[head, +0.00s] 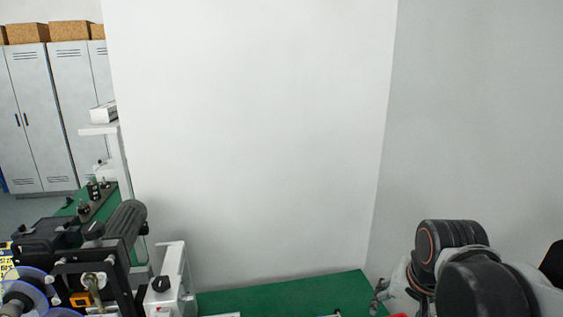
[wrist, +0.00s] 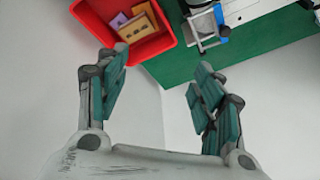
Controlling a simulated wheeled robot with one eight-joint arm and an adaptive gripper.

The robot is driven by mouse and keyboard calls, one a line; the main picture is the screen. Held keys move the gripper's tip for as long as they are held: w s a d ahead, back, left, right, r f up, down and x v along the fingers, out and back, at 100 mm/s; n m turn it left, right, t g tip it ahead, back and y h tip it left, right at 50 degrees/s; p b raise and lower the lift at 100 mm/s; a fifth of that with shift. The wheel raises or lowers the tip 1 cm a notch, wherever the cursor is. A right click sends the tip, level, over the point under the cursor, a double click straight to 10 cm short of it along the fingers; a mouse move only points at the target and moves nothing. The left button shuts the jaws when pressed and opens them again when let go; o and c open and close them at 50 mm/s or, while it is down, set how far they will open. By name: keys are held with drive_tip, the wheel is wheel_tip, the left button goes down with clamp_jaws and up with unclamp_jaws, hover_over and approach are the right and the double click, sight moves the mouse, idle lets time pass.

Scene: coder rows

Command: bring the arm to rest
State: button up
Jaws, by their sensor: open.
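My arm (head: 455,275), with dark rounded joints and light links, shows at the lower right of the head view, beside the grey wall. My gripper (wrist: 160,64) fills the lower part of the wrist view. Its two teal-padded fingers stand wide apart with nothing between them. Beyond the fingertips lie the edge of a green tabletop (wrist: 240,62) and a red bin (wrist: 151,47). The bin holds small tan and purple blocks (wrist: 138,24).
In the head view, the green tabletop (head: 290,296) runs along the bottom below a white wall (head: 250,130). A dark machine with reels (head: 95,265) and a white unit (head: 172,282) stand at the lower left. Grey lockers (head: 45,115) stand farther back.

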drive_tip(key=s+a+r+n+t, duration=0.1)
drive_tip(key=s+a+n+t, duration=0.2)
drive_tip(key=s+n, duration=0.3)
drive_tip(key=shift+s+a+r, duration=0.2)
drive_tip(key=shift+s+r, duration=0.15)
drive_tip(key=shift+s, duration=0.1)
